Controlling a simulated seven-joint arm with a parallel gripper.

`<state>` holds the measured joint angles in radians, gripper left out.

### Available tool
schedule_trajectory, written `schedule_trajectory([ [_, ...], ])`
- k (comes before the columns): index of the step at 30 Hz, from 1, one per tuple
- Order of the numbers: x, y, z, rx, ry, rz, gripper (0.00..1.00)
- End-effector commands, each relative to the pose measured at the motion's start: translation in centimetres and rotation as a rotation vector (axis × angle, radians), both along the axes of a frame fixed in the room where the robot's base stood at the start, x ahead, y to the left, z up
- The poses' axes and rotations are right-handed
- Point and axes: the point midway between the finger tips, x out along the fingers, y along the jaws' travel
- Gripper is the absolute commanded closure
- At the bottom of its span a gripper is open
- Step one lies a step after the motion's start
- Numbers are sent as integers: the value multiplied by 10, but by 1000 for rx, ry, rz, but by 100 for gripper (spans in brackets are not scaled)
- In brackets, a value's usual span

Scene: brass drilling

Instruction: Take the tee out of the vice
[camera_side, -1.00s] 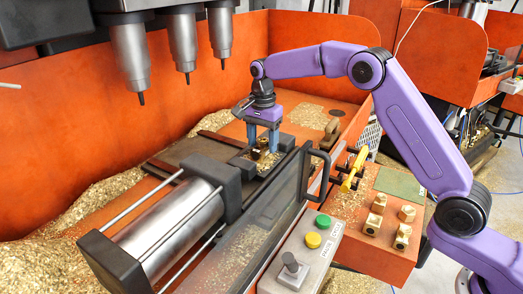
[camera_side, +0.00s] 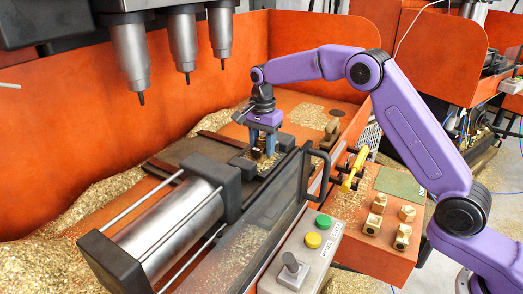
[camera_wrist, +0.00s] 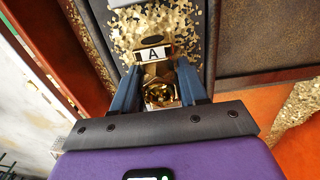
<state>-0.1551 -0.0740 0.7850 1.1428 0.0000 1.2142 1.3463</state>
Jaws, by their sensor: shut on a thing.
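The brass tee (camera_wrist: 160,92) sits between the two blue fingers of my gripper (camera_wrist: 160,88) in the wrist view. My gripper is shut on it. In the side view my gripper (camera_side: 264,145) points down at the vice (camera_side: 222,182), with the tee (camera_side: 257,153) at its fingertips, low over the vice bed. Whether the tee touches the vice is hard to tell. In the wrist view a white plate marked "A" (camera_wrist: 153,54) lies just beyond the tee, amid brass chips.
Drill spindles (camera_side: 183,45) hang above at the left. A guard with a black handle (camera_side: 318,172) stands in front of the vice. Brass chips (camera_side: 90,205) are heaped at the left.

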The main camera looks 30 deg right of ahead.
Motion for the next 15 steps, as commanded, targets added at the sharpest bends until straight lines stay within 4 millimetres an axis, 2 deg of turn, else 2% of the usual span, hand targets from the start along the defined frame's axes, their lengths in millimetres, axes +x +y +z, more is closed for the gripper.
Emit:
schedule_trajectory([
  [15, 1, 0, 36, 1, -6, 0, 100],
])
